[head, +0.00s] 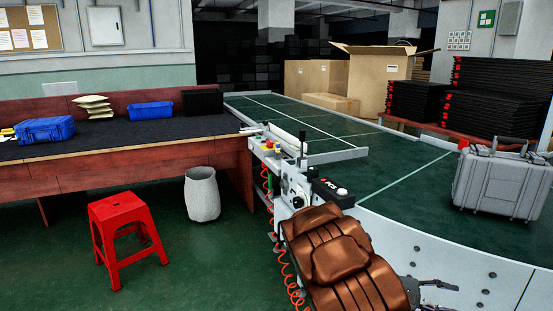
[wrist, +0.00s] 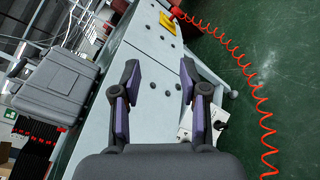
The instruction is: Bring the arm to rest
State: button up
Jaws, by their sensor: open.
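My gripper (wrist: 158,82) is open in the wrist view, its two dark and purple fingers spread apart with nothing between them. The pale side panel of the conveyor (wrist: 150,58) shows beyond the fingers. In the head view a small dark part of my gripper (head: 437,284) shows at the bottom right, in front of the conveyor's pale side (head: 470,270).
A grey case (head: 500,182) stands on the green belt (head: 390,185). A red coiled hose (wrist: 245,75) hangs beside the conveyor. A red stool (head: 128,235) stands left on open floor.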

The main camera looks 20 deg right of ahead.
jog(key=s+a+r+m+t+y+p, duration=0.1)
jog(key=s+a+r+m+y+p, duration=0.1)
jog(key=s+a+r+y+p, duration=0.3)
jog(key=s+a+r+m+y+p, duration=0.1)
jog(key=s+a+r+p, duration=0.15)
jog(key=a+r, duration=0.4)
jog(key=s+a+r+t+y+p, duration=0.1)
jog(key=a+r+p, duration=0.3)
jog(key=a, duration=0.5)
jog(key=s+a+r+n+t+y+p, duration=0.1)
jog(key=s+a+r+t+y+p, duration=0.1)
jog(key=a, duration=0.7)
jog(key=s+a+r+t+y+p, duration=0.1)
jog(key=a+r+t+y+p, duration=0.3)
jog(key=a, duration=0.5)
notch_tip(320, 180, up, 3)
jog(key=y+p, duration=0.1)
jog(key=p, duration=0.2)
jog(key=shift+s+a+n, duration=0.15)
jog(key=shift+s+n, duration=0.15)
jog(key=shift+s, duration=0.05)
jog(key=shift+w+f, duration=0.1)
